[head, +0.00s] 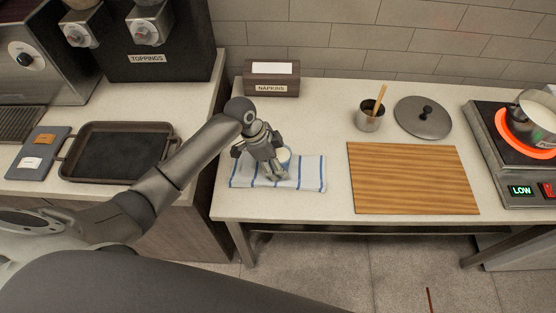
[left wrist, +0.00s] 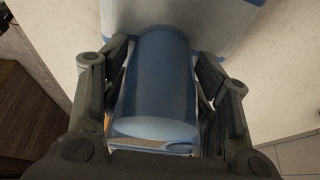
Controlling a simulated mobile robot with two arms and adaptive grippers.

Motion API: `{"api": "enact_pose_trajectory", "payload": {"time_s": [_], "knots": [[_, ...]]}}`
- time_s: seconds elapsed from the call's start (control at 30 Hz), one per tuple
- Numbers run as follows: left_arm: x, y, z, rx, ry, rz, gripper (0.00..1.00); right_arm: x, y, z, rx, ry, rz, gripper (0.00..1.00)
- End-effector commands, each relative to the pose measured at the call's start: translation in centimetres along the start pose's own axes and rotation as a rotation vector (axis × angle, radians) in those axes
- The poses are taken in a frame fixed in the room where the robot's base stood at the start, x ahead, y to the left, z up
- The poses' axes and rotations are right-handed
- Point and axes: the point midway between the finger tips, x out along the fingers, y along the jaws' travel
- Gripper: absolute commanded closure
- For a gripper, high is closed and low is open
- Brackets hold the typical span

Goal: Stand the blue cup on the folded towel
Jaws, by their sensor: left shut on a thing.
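The folded towel (head: 310,173), white with blue stripes, lies on the light counter near its left front. My left gripper (head: 274,173) is over the towel and shut on the blue cup. The cup shows in the head view only as a pale blue patch (head: 285,155) behind the fingers. In the left wrist view the cup (left wrist: 165,80) sits between the two finger pads, with the towel (left wrist: 215,18) beyond it. Whether the cup's base touches the towel cannot be told. My right gripper is not in view.
A napkin box (head: 271,78) stands behind the towel. A wooden board (head: 412,178) lies to the right, with a metal pot with a spoon (head: 370,118) and a lid (head: 422,118) behind it. A glowing burner (head: 510,128) is far right. A dark tray (head: 118,152) is on the left counter.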

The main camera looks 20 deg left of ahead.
Motion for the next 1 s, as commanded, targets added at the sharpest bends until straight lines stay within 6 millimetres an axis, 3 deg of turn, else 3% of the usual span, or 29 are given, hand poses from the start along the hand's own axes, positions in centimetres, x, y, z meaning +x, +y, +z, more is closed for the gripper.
{"api": "enact_pose_trajectory", "payload": {"time_s": [0.67,0.7,0.9,1.0], "knots": [[1.6,0.3,0.8,-0.002,-0.006,0.007,0.75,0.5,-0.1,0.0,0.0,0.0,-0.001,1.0],[1.7,0.4,0.9,-0.002,-0.008,0.009,0.43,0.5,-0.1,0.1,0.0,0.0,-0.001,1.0],[1.7,0.4,0.9,-0.002,-0.009,0.01,0.18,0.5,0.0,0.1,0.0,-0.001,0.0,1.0],[1.6,0.3,0.9,-0.002,-0.008,0.009,0.18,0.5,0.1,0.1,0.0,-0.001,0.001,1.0]]}}
